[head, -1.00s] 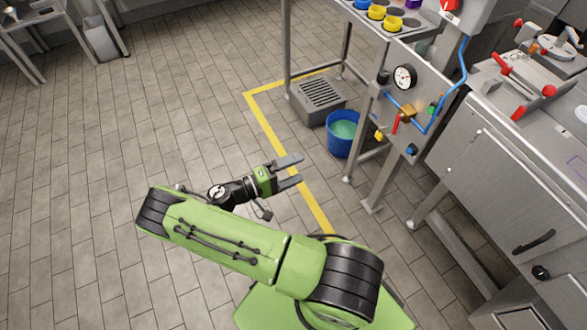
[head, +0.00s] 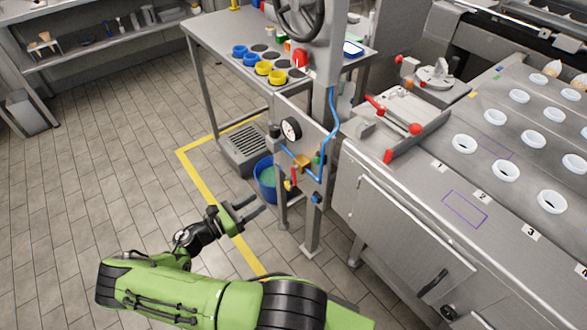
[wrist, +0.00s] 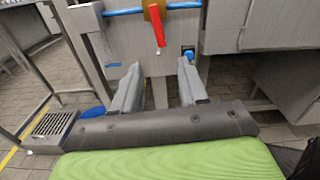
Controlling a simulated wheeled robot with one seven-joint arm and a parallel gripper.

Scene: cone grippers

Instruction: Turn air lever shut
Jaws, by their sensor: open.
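The air lever is a red handle (head: 294,176) on a brass valve body (head: 302,163) at the lower part of the grey panel. In the wrist view the red lever (wrist: 157,24) hangs down from the brass body (wrist: 153,8), slightly tilted, with a blue hose running into the valve. My gripper (head: 259,204) is open and empty, in front of the panel and apart from the lever. In the wrist view the gap between my fingers (wrist: 160,68) lies below the lever's tip in the picture. The exact distance to it is hard to tell.
A pressure gauge (head: 291,129) sits above the valve. A blue bucket (head: 265,178) and a grated box (head: 245,145) stand on the floor behind the yellow line. A steel cabinet (head: 390,225) is to the right. Open tiled floor lies left.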

